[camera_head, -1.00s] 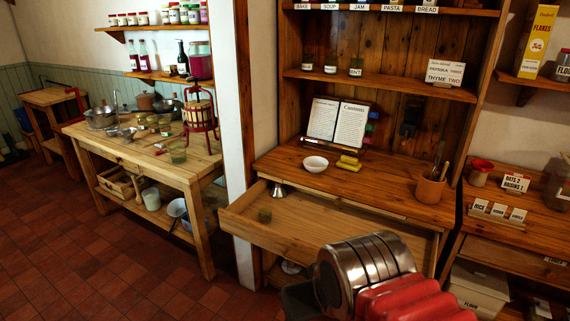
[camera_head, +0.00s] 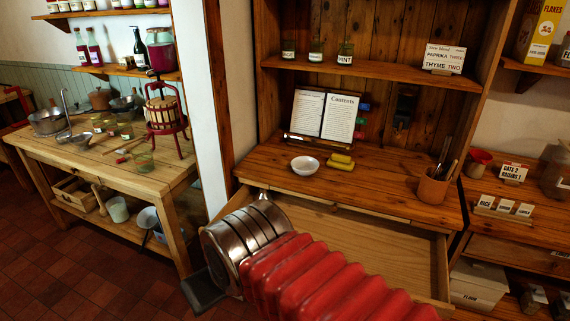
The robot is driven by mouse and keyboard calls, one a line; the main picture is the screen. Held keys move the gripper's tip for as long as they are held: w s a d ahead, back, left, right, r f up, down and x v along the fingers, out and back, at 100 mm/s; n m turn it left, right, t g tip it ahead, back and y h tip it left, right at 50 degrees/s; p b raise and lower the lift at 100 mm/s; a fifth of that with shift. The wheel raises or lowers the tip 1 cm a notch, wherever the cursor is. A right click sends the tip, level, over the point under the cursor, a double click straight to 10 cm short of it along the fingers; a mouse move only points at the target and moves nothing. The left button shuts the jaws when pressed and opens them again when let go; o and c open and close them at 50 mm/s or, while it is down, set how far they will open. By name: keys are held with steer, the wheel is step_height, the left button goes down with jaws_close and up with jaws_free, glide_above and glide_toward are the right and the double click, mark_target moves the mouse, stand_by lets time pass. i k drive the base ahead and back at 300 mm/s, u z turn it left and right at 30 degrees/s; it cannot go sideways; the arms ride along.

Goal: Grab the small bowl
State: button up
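The small white bowl (camera_head: 305,165) sits upright on the wooden counter of the hutch, in front of the open book. It looks empty, and nothing touches it. My arm, with red ribbed bellows and a banded metal end, reaches up from the bottom over the open drawer. A dark flat part of my gripper (camera_head: 205,291) shows at the lower left of the metal end. It is nearer the camera than the bowl and below and left of it in the picture. The fingertips are mostly hidden, so I cannot tell their opening.
The open drawer (camera_head: 390,261) juts out below the counter; a metal funnel (camera_head: 263,197) shows at its left. Yellow objects (camera_head: 340,161) lie right of the bowl, the book (camera_head: 325,114) stands behind, and a utensil pot (camera_head: 433,188) stands farther right. The counter between is clear.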

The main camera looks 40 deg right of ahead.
mark_target(304, 166)
steer(key=z, duration=0.25)
steer(key=i, duration=1.25)
steer(key=z, duration=0.5)
